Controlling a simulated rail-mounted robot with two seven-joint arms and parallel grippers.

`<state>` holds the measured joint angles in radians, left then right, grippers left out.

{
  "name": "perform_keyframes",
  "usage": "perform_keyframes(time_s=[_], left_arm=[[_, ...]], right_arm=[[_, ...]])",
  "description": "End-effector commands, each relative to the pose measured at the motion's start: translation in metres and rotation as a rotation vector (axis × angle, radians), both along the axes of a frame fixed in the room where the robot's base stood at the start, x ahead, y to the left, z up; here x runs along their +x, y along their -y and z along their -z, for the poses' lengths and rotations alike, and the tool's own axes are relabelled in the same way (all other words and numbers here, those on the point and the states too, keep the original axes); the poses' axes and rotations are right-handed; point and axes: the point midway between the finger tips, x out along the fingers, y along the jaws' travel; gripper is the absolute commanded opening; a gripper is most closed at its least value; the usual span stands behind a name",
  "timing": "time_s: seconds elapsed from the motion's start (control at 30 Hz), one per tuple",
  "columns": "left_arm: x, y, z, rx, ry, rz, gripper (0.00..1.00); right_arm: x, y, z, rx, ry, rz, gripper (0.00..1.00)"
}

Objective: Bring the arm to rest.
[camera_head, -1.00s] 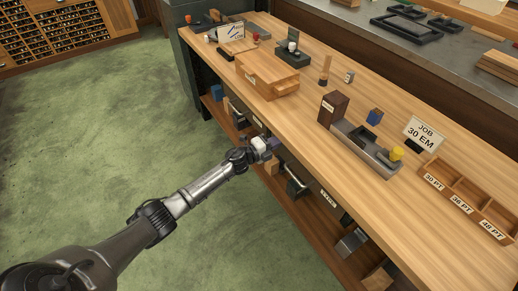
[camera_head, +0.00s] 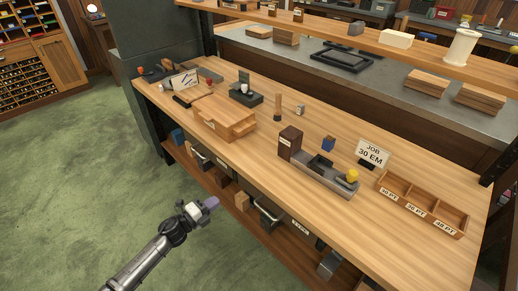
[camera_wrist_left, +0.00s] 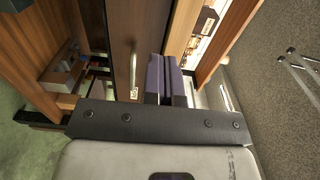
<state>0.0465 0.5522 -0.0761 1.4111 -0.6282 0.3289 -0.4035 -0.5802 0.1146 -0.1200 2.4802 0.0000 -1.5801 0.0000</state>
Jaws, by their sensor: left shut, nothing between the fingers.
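My left gripper (camera_head: 211,203) is in front of the workbench, apart from it, over the green floor at the lower middle of the head view. Its purple-grey fingers are closed together with nothing between them. In the left wrist view the shut fingers (camera_wrist_left: 165,78) show side by side, with a bench drawer front and its bar handle (camera_wrist_left: 134,62) beyond them. My left arm comes in from the bottom of the head view. My right gripper is not in view.
The wooden workbench (camera_head: 270,146) carries a wooden box (camera_head: 222,117), a metal caster-like device (camera_head: 318,174), a JOB 30 EM sign (camera_head: 372,153) and a compartment tray (camera_head: 424,203). Drawers with handles (camera_head: 268,217) line its front. Green floor (camera_head: 80,200) is open at left.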

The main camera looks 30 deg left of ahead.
Motion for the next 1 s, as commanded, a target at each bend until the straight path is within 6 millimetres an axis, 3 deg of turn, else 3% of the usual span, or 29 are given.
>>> perform_keyframes(time_s=[0.23,0.33,0.5,0.7,0.87,1.0], left_arm=[[0.0,-0.001,0.0,-0.022,-0.009,-0.005,0.0],[0.003,-0.014,0.006,-0.052,-0.051,-0.09,0.0],[0.005,-0.058,0.02,-0.162,-0.167,-0.386,0.0],[-0.006,-0.079,0.0,-0.381,-0.259,-0.73,0.0],[-0.026,-0.055,-0.023,-0.594,-0.353,-0.926,0.0],[-0.069,-0.001,-0.041,-0.78,-0.524,-1.039,0.0]], right_arm=[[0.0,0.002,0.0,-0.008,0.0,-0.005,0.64],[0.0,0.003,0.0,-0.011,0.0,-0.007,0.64],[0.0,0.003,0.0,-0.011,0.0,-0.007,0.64],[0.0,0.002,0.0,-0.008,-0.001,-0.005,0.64],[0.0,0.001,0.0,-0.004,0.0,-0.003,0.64],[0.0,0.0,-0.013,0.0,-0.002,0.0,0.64]])
